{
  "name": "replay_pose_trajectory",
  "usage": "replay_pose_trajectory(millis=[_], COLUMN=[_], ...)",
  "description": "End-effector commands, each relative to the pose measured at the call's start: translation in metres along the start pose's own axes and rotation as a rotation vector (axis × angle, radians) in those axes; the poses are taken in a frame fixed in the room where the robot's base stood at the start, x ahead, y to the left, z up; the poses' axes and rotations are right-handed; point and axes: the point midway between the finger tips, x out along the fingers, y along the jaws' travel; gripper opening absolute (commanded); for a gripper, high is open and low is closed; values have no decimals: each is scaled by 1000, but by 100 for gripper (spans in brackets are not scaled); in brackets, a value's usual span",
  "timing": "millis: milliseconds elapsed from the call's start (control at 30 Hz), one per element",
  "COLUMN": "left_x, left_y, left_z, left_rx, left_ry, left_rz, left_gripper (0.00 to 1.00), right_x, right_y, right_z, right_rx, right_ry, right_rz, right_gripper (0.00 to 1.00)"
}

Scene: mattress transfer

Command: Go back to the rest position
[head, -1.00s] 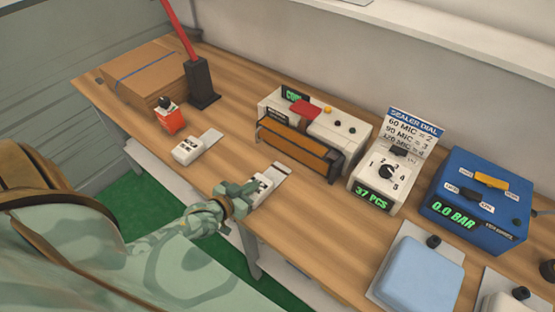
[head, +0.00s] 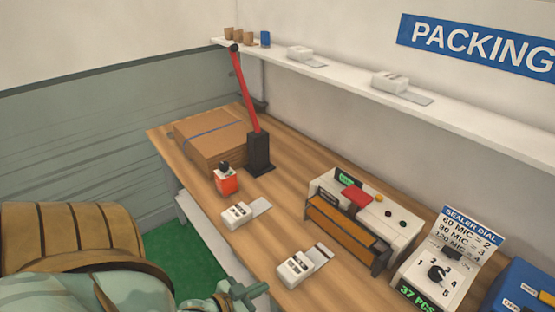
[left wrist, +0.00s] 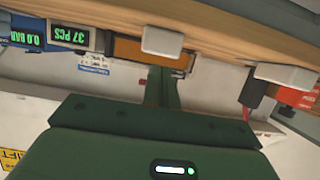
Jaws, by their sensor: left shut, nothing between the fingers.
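My left gripper (head: 240,292) is low in the head view, just off the front edge of the wooden bench (head: 285,210). Its fingers are together with nothing between them. In the left wrist view the closed green fingers (left wrist: 162,90) point toward the bench edge, which shows at the top. The nearest white block with a flat plate (head: 298,266) lies on the bench to the right of the gripper, apart from it. My right gripper is in neither view.
A second white block (head: 238,214), an orange box with a black knob (head: 227,182), stacked cardboard (head: 208,145) and a red lever (head: 245,92) stand along the bench. The sealer (head: 345,228) and dial box (head: 433,275) are to the right. Green floor (head: 180,258) shows below.

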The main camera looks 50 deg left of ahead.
Motion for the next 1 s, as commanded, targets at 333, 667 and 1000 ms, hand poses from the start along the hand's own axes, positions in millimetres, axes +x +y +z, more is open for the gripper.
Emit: replay_pose_trajectory(millis=[333,667,1000], left_x=[-5,-69,-152], left_y=[0,-5,103], left_z=[5,212,405], left_rx=[13,188,243], left_ry=[-16,-607,-1167], left_rz=[1,-29,122], left_gripper=[0,0,0], right_x=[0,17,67], right_y=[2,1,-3], right_z=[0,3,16], right_rx=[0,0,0], right_ry=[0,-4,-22], right_rz=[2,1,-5], right_gripper=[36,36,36])
